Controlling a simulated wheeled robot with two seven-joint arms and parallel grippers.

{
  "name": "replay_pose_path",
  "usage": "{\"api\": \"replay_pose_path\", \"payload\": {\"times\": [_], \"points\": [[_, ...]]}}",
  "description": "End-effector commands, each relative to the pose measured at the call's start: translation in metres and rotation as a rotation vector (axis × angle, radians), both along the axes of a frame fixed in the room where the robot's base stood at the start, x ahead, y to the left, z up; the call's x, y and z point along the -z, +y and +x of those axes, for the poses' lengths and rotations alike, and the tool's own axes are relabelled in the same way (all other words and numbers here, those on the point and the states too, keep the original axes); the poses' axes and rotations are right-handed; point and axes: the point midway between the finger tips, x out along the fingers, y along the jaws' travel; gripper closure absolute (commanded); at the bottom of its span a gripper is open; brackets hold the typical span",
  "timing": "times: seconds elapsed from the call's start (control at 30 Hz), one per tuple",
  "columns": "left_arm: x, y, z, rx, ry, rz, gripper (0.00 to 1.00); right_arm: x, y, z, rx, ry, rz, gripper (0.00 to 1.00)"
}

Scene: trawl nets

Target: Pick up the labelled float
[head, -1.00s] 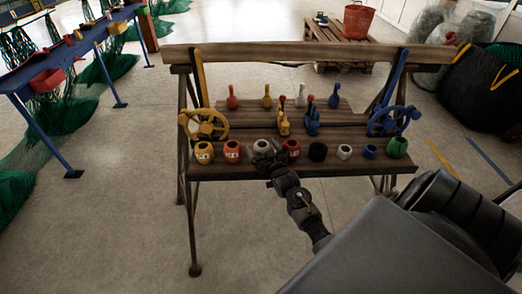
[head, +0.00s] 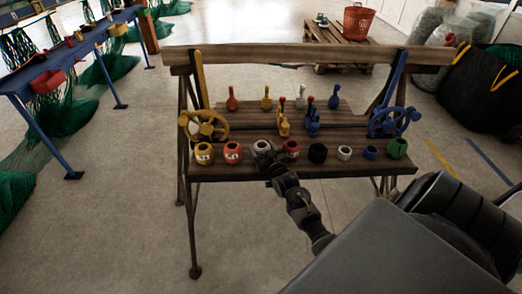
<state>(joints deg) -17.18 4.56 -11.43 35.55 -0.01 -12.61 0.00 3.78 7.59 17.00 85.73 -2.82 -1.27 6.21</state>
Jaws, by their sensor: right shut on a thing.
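Ring-like floats stand in a row along the front of the wooden bench. A yellow one (head: 203,154) and an orange-red one (head: 232,151) at the left carry pale labels. A whitish-grey float (head: 261,145) stands third from the left. A red float (head: 291,150) to its right has a pale mark, too small to read. My right gripper (head: 265,157) is shut on the whitish-grey float from the front, and its fingers hide the lower part. The float is at row height; I cannot tell whether it touches the bench. My left gripper is not in view.
Black (head: 317,153), white (head: 344,153), blue (head: 370,152) and green (head: 397,148) floats continue the row to the right. A yellow handwheel (head: 204,126) and a blue handwheel (head: 388,122) stand at the sides. Levers rise behind. Open floor lies in front of the bench.

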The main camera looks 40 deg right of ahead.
Motion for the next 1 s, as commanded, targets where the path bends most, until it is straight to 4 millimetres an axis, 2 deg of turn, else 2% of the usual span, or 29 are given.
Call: {"api": "replay_pose_path", "payload": {"times": [0.23,0.37,0.53,0.7,0.8,1.0], "points": [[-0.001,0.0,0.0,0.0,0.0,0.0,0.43,-0.03,0.0,0.0,0.0,-0.003,-0.002,0.6],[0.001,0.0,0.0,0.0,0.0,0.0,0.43,-0.051,-0.005,-0.021,0.0,-0.002,-0.006,0.6],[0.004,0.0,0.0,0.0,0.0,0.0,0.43,-0.091,-0.013,-0.053,0.0,-0.003,-0.007,0.6],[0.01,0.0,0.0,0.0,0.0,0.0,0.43,-0.106,-0.023,-0.093,0.0,0.001,-0.006,0.6],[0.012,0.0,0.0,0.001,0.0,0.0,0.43,-0.114,-0.027,-0.111,-0.001,0.002,-0.005,0.6],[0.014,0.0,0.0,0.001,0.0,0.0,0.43,-0.124,-0.032,-0.131,0.0,0.001,-0.001,0.6]]}}
